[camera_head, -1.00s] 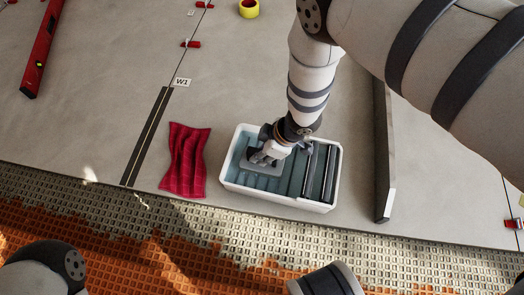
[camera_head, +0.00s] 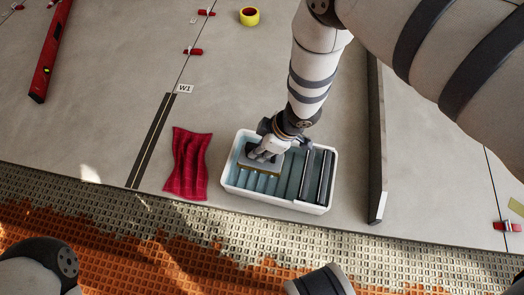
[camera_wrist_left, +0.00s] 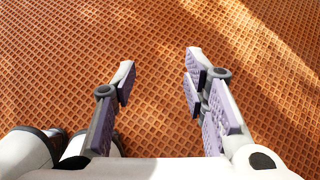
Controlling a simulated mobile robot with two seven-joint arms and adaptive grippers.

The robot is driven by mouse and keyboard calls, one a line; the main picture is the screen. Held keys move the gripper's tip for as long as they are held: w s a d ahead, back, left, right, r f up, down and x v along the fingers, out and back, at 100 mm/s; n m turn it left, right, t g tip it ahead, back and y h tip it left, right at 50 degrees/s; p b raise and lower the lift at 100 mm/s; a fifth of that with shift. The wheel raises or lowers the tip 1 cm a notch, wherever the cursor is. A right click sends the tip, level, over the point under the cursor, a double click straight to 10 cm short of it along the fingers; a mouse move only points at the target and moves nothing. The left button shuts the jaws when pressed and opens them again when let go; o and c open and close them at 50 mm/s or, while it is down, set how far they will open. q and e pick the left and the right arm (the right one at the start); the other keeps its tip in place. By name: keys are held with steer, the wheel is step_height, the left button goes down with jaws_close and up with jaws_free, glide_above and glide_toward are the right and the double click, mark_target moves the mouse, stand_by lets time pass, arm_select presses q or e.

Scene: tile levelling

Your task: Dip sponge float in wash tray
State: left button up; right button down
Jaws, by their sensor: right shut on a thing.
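The white wash tray (camera_head: 275,200) sits on the grey tiled floor near its front edge, with bluish water and ribs inside. My right gripper (camera_head: 266,153) reaches down over the tray's left part and is shut on the sponge float (camera_head: 262,168). The float shows a grey plate and a thin yellowish edge below it. It is over the ribbed left part, inside the rim's outline; whether it touches the water is unclear. The fingertips are partly hidden by the hand. My left gripper (camera_wrist_left: 160,80) is open and empty above orange matting in the left wrist view.
Dark rollers (camera_head: 325,178) lie across the tray's right part. A red cloth (camera_head: 188,165) lies left of the tray. A long straightedge (camera_head: 376,150) lies to the right. A red level (camera_head: 50,55), yellow tape roll (camera_head: 249,16) and red clips (camera_head: 193,51) lie farther off.

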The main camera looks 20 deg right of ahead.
step_height(320, 180, up, 6)
steer(key=p, duration=0.3)
steer(key=shift+r, duration=0.1)
arm_select(q)
steer(key=shift+w+r+t, duration=0.15)
steer(key=shift+w+r, duration=0.15)
steer(key=shift+r, duration=0.25)
steer(key=shift+w+r+t, duration=0.15)
steer(key=shift+w+r, duration=0.15)
steer(key=shift+r, duration=0.2)
